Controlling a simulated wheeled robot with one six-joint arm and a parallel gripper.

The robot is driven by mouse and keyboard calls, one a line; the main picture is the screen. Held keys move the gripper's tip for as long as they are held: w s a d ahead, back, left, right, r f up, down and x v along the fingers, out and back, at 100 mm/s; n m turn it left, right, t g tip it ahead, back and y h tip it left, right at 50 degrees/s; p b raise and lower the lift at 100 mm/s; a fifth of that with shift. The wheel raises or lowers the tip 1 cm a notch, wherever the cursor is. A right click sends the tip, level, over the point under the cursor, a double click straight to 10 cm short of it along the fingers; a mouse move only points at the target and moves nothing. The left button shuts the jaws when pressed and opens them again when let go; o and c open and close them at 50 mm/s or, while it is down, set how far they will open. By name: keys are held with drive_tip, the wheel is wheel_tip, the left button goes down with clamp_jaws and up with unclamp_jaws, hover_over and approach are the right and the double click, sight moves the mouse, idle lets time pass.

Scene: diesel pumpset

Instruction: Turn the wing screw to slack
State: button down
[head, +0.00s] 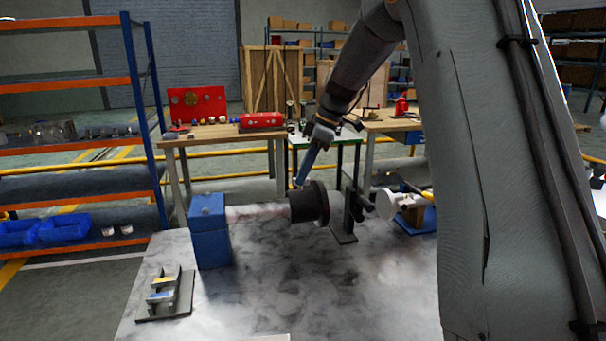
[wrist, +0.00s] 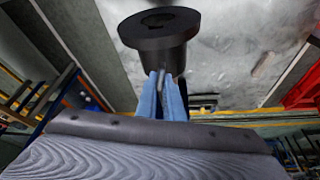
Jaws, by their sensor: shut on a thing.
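A black flanged collar (head: 309,203) sits on the end of a pale horizontal shaft. It also shows at the top of the wrist view (wrist: 160,42). My gripper (head: 299,183) comes down from above, its blue fingertips at the upper side of the collar. In the wrist view my gripper (wrist: 163,77) has its two blue fingers close together on a small grey piece, the wing screw (wrist: 161,76), next to the collar. The fingers hide most of the screw. In the head view the screw cannot be made out.
The shaft (head: 257,212) runs from a blue block (head: 209,231) on a grey marbled bench top (head: 260,300). A dark upright bracket (head: 343,217) stands just right of the collar. A small stepped holder (head: 167,295) lies front left.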

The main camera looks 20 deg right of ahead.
drive_tip(key=shift+d, duration=0.15)
drive_tip(key=c, duration=1.9)
unclamp_jaws()
drive_tip(key=shift+o, duration=0.2)
drive_tip(key=b+v, duration=0.1)
drive_tip(key=v, duration=0.6)
drive_tip(key=shift+r, duration=0.3)
drive_tip(key=shift+s, duration=0.15)
drive_tip(key=s+a+f+m+h, duration=0.1)
drive_tip(key=s+f+m, duration=0.4)
drive_tip(key=s, duration=0.5)
drive_tip(key=s+a+f+m+h, duration=0.1)
drive_tip(key=s+f+m, duration=0.4)
drive_tip(key=s+f, duration=0.5)
drive_tip(key=s+a+f+m+h, duration=0.1)
drive_tip(key=s+f+m, duration=0.3)
drive_tip(key=s+f, duration=0.4)
drive_tip(key=shift+s+a+m+g+h, duration=0.2)
drive_tip(key=shift+s+h, duration=0.15)
drive_tip(key=shift+s, duration=0.55)
drive_tip(key=shift+s+a+m+g+h, duration=0.1)
drive_tip(key=shift+s+m+g+h, duration=0.2)
drive_tip(key=shift+s, duration=0.65)
